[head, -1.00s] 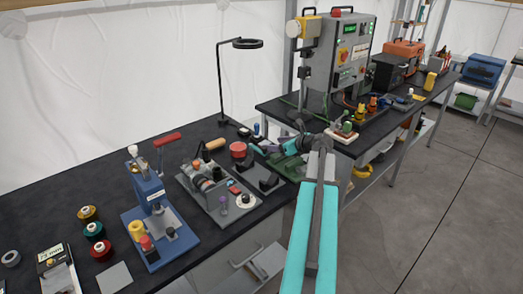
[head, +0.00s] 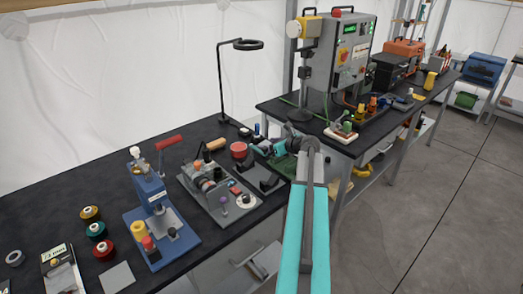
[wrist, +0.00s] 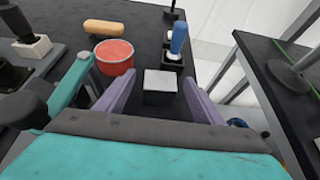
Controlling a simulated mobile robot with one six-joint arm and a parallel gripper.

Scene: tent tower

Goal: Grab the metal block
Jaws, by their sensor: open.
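The metal block (wrist: 160,82) is a small block with a bright silver top and dark sides, on the black bench in the wrist view. My gripper (wrist: 158,80) is open, with one purple finger left of the block and the other right of it. The block shows between the fingers, with gaps on both sides and no visible contact. How far down the fingers reach beside it is hard to tell. In the head view I cannot make out the block; my arm and gripper cover that part of the bench.
A red round tin (wrist: 115,56) stands close left of the left finger. A blue-handled tool (wrist: 179,38) stands upright just behind the block. An orange handle (wrist: 103,26) lies farther back. A gap separates this bench from the second black bench (wrist: 262,70) at right.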

